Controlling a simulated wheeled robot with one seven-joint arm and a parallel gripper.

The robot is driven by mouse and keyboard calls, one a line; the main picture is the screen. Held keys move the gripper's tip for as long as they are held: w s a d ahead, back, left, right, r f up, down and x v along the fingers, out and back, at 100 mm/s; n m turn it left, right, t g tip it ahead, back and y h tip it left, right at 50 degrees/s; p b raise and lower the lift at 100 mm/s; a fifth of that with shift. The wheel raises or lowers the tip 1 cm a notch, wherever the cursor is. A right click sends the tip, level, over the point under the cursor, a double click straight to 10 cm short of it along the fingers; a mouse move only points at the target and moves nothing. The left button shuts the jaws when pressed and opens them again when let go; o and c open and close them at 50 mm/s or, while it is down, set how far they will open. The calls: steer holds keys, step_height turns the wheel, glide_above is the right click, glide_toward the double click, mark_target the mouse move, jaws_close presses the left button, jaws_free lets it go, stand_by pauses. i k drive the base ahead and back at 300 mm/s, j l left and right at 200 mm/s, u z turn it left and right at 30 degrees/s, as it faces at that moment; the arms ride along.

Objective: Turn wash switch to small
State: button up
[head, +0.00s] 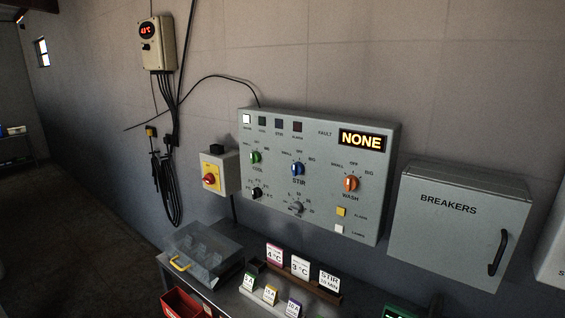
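The wash switch (351,184) is an orange rotary knob on the right side of the grey control panel (222,124). "WASH" is printed below it, with marks for small at upper left, off above and big at upper right. The knob appears to point roughly up, but it is too small to be sure of its exact setting. The fault display (362,141) above it reads "NONE". My gripper is not in view.
A blue stir switch (298,169) and green cool switch (255,157) sit left of the wash switch. A grey breakers box (455,235) stands right of the panel. Below, a table holds a clear-lidded box (201,250) and label cards (300,266). The panel front is unobstructed.

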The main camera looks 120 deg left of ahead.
mark_target(351, 182)
steer(key=u, duration=3.5)
